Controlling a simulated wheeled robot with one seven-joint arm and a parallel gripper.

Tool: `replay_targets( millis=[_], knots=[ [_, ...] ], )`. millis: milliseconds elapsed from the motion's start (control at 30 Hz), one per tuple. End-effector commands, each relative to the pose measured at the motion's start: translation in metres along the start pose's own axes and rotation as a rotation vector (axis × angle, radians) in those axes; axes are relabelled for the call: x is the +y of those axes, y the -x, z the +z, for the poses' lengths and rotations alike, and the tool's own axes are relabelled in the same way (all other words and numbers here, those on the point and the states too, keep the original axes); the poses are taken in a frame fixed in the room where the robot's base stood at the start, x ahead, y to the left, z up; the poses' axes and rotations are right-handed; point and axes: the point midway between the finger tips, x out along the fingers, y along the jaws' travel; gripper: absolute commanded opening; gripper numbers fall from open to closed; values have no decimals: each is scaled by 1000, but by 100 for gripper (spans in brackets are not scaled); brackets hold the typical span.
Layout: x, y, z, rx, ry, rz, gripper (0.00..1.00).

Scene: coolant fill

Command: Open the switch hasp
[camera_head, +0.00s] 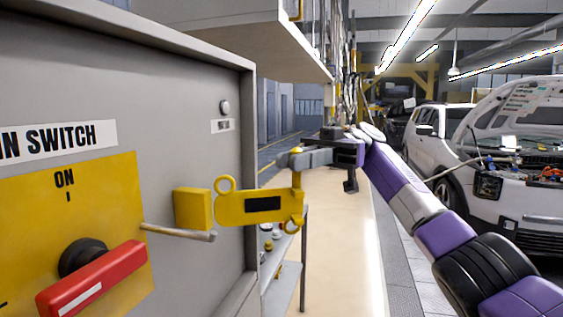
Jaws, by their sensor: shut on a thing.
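The yellow switch hasp (248,204) sticks out to the right from a yellow block (192,209) on the grey cabinet's front. It has a dark label on its plate, a ring at its upper left and another at its lower right. My gripper (291,160) is shut on the top of the hasp's right end. The fingertips partly hide that end. A thin metal rod (178,232) juts from the yellow switch plate (115,185) below the block. The red switch handle (92,284) sits on a black knob at the lower left, below the ON mark.
The grey cabinet (150,110) fills the left side. A shelf unit (290,255) with small items stands beyond its right edge. A white cabinet (240,30) hangs above.

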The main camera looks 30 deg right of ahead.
Motion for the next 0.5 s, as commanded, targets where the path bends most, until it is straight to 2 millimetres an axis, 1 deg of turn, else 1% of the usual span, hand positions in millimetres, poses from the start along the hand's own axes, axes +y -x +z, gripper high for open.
replay_targets(
  millis=[433,467,500],
  knots=[
    [-1,0,1,-2,-1,-5,0],
    [-1,0,1,-2,-1,-5,15],
    [-1,0,1,-2,-1,-5,23]
  ],
)
